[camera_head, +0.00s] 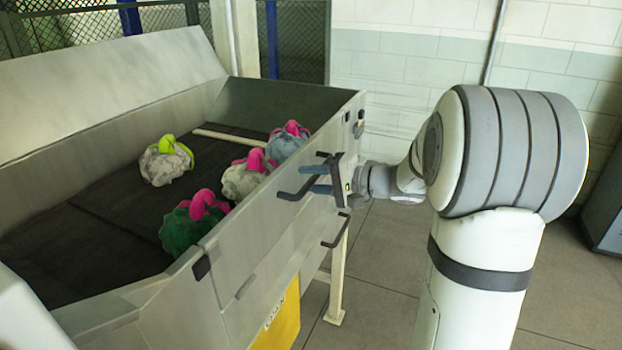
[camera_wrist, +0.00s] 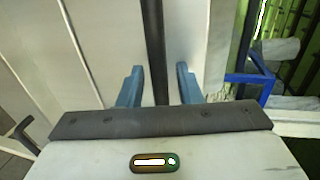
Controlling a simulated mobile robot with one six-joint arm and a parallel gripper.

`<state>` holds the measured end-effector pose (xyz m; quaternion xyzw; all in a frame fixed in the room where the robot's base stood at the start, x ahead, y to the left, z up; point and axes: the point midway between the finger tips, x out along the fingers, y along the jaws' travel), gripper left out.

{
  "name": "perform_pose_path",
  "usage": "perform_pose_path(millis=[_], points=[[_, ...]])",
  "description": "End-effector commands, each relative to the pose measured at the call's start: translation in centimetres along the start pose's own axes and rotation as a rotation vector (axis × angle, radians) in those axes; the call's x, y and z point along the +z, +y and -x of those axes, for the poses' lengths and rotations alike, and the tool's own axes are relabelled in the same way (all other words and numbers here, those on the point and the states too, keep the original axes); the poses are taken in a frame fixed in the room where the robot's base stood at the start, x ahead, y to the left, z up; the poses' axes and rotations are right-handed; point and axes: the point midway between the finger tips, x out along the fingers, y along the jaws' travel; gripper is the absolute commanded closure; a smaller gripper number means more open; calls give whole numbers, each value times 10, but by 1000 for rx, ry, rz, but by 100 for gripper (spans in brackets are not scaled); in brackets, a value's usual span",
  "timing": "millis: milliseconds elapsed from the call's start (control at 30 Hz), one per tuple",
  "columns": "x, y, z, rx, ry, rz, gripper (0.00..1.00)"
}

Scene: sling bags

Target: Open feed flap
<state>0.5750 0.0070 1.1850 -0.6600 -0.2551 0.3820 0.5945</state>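The feed flap (camera_head: 262,228) is the grey metal front panel of a large bin, and it stands upright. A black bar handle (camera_head: 290,196) sticks out from it. My gripper (camera_head: 314,179) is at this handle, with its two blue fingers pointing left toward it. In the wrist view, the dark handle bar (camera_wrist: 154,45) runs between the two fingers of my gripper (camera_wrist: 157,76), with a gap on each side. The fingers are open and do not appear to press on the bar. Whether a latch holds the flap is not visible.
Bundled bags in white-yellow (camera_head: 165,162), green-pink (camera_head: 188,228) and grey-pink (camera_head: 285,143) lie on the bin's dark bed (camera_head: 100,225). A yellow panel (camera_head: 280,322) is below.

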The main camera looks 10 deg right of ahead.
Motion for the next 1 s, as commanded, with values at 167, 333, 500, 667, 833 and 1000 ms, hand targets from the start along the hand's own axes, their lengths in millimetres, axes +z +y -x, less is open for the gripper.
perform_pose_path(millis=[167, 333, 500, 667, 833, 1000], points=[[0, 0, 0, 0, -1, 0, 81], [0, 0, 0, 0, -1, 0, 95], [1, 0, 0, 0, -2, 0, 100], [1, 0, 0, 1, -2, 0, 100], [3, 0, -3, -1, -6, 1, 100], [5, 3, -4, -18, -14, 3, 100]])
